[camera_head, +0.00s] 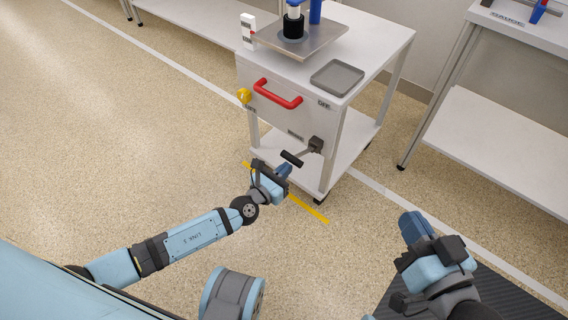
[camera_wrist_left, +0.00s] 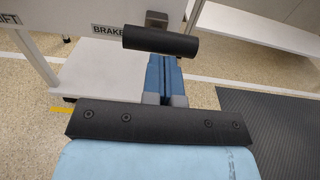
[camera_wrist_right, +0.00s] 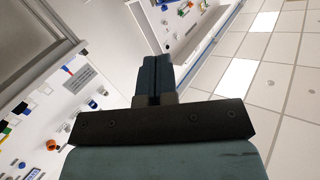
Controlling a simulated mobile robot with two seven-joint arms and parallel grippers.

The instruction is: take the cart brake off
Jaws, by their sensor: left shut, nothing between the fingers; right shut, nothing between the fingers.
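The white cart (camera_head: 350,45) stands at the upper middle of the head view. Its brake lever has a black cylindrical grip (camera_head: 292,159) sticking out from a dark block (camera_head: 316,145) at the lower right of the front panel. My right gripper (camera_head: 413,226) is shut and empty, away from the cart at the lower right.
The cart front bears a red handle (camera_head: 278,94) and a yellow knob (camera_head: 244,95). A white table (camera_head: 505,125) stands at right. A yellow floor line (camera_head: 308,208) runs before the cart.

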